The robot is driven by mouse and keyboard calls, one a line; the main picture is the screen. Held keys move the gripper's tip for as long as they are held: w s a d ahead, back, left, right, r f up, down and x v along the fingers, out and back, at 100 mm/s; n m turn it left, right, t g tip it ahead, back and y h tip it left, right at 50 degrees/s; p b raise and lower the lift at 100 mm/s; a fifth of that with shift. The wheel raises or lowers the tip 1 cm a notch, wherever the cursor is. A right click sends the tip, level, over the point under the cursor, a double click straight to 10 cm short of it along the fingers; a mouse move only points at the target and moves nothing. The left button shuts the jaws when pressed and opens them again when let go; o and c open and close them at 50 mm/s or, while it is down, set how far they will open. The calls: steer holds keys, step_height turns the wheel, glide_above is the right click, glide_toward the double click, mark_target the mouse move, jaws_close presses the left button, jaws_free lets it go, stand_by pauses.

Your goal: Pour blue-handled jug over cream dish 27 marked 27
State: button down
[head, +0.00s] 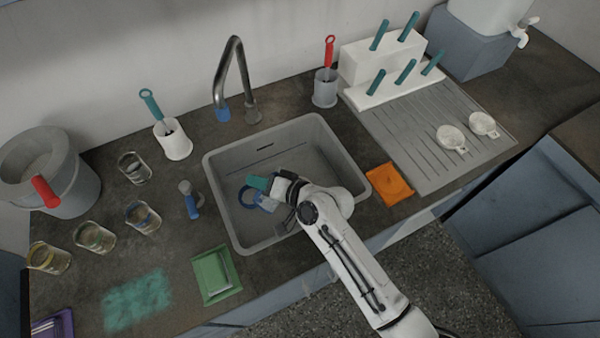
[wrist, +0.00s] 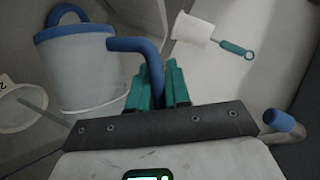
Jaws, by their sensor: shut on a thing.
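My gripper (wrist: 165,85) has teal fingers closed on the blue handle of a pale jug (wrist: 80,70) with a blue rim. In the head view my gripper (head: 268,188) is over the sink, and the jug (head: 267,203) shows only in part beside it. The jug's contents are hidden. A pale round dish (wrist: 18,118) is cut off at the wrist view's left edge, left of the jug; only part of its mark shows, seemingly a 2. Two cream dishes (head: 451,138) (head: 483,125) stand on the drainboard at right; their marks are too small to read.
The grey sink (head: 213,180) lies under my arm, with the tap (head: 233,65) behind. Several glass jars (head: 143,217) and a grey bucket (head: 80,190) stand left. A white cup (head: 178,147) holds a teal-handled brush. An orange tray (head: 389,184) and green tray (head: 217,274) flank the sink.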

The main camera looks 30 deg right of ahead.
steer(key=shift+w+d+r+m+y, duration=0.15)
steer(key=shift+d+r+m+y, duration=0.15)
steer(key=shift+d+r+m, duration=0.15)
steer(key=shift+w+d+r+m+y, duration=0.15)
steer(key=shift+d+r+m+y, duration=0.2)
steer(key=shift+r, duration=0.2)
stand_by(1.8)
steer(key=shift+w+d+r+m+y+b, duration=0.2)
steer(key=shift+d+m+b, duration=0.1)
steer(key=shift+d, duration=0.25)
steer(key=shift+w+d+r+m+y+b, duration=0.1)
steer(key=shift+w+d+r+m+b, duration=0.15)
steer(key=shift+d, duration=0.25)
steer(key=shift+d+r, duration=0.1)
steer(key=shift+d, duration=0.2)
steer(key=shift+w+d+r+m+y, duration=0.15)
steer(key=shift+d+r+m+y, duration=0.1)
steer(key=shift+d+m+y, duration=0.15)
